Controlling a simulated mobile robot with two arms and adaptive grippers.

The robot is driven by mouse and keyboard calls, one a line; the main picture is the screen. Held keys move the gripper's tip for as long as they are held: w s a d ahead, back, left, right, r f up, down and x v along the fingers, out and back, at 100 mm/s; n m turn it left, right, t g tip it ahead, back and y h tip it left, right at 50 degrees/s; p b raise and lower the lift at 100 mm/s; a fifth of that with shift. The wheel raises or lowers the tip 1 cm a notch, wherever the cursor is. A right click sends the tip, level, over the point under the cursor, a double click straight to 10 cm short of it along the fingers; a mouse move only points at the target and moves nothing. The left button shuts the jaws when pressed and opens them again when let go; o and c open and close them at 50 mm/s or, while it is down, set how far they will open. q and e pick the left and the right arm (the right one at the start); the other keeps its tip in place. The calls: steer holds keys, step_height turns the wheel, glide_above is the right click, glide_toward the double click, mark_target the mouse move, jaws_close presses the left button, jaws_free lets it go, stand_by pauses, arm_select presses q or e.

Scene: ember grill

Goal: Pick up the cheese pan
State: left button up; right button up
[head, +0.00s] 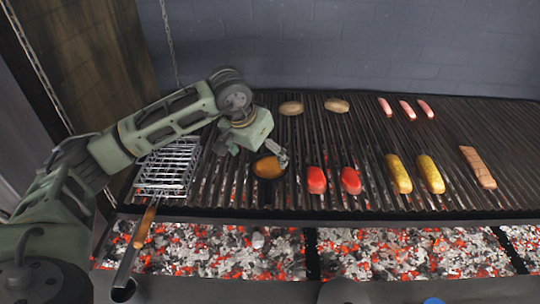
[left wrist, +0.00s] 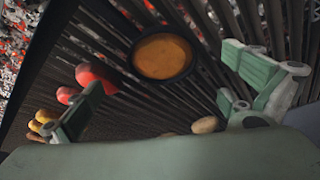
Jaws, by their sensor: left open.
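The cheese pan (head: 268,167) is a small round dark pan with orange-brown contents, sitting on the grill grate. In the left wrist view the pan (left wrist: 162,57) shows beyond and between my open fingers. My left gripper (head: 255,156) is open and empty, close above the pan's far side; its fingers also show in the left wrist view (left wrist: 170,105). I cannot tell whether a finger touches the pan. My right gripper is not in view.
A wire grill basket (head: 168,168) with a wooden handle lies left of the pan. Two red peppers (head: 317,180) lie close to its right. Yellow corn-like pieces (head: 398,174), potatoes (head: 291,108) and sausages (head: 408,110) lie farther off. Glowing coals (head: 210,250) are in front.

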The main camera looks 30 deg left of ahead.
mark_target(268, 167)
arm_select(q)
steer(key=shift+p+x, duration=0.55)
steer(key=shift+x, duration=0.5)
steer(key=shift+w+f+p, duration=0.1)
steer(key=shift+f+p, duration=0.25)
steer(key=p+x, duration=0.2)
steer(key=x, duration=0.1)
steer(key=shift+w+f, duration=0.2)
steer(key=shift+f, duration=0.05)
steer(key=shift+w+f, duration=0.3)
steer(key=shift+f, duration=0.25)
steer(key=shift+s, duration=0.1)
steer(key=c, duration=1.3)
steer(key=shift+r, duration=0.15)
steer(key=shift+c, duration=1.4)
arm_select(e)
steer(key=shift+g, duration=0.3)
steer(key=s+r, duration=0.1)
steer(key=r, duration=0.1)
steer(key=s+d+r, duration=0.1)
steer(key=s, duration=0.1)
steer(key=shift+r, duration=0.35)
